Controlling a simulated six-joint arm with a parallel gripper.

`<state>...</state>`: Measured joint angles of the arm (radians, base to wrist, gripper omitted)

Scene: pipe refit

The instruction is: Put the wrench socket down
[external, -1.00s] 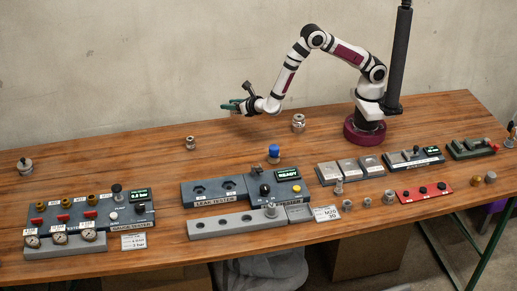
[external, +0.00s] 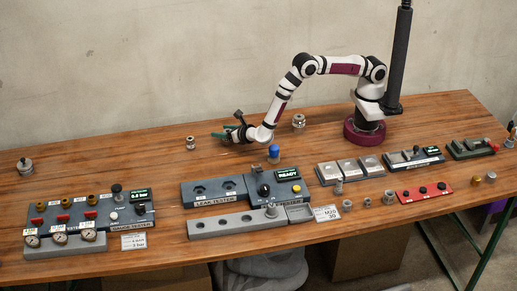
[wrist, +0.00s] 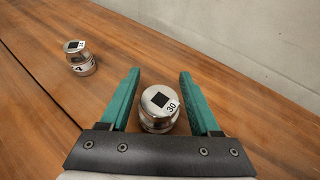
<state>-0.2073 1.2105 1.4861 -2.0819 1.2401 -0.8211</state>
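My gripper (external: 222,135) is low over the back of the table, with its green fingers pointing left. In the wrist view its fingers (wrist: 160,85) are on both sides of a silver wrench socket (wrist: 157,103) marked 30, which is upright between them.
Another silver piece (external: 298,121) stands behind my gripper to the right. A blue-capped part (external: 274,153) and the leak tester (external: 213,191) are in front. The wall (wrist: 260,40) is close behind.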

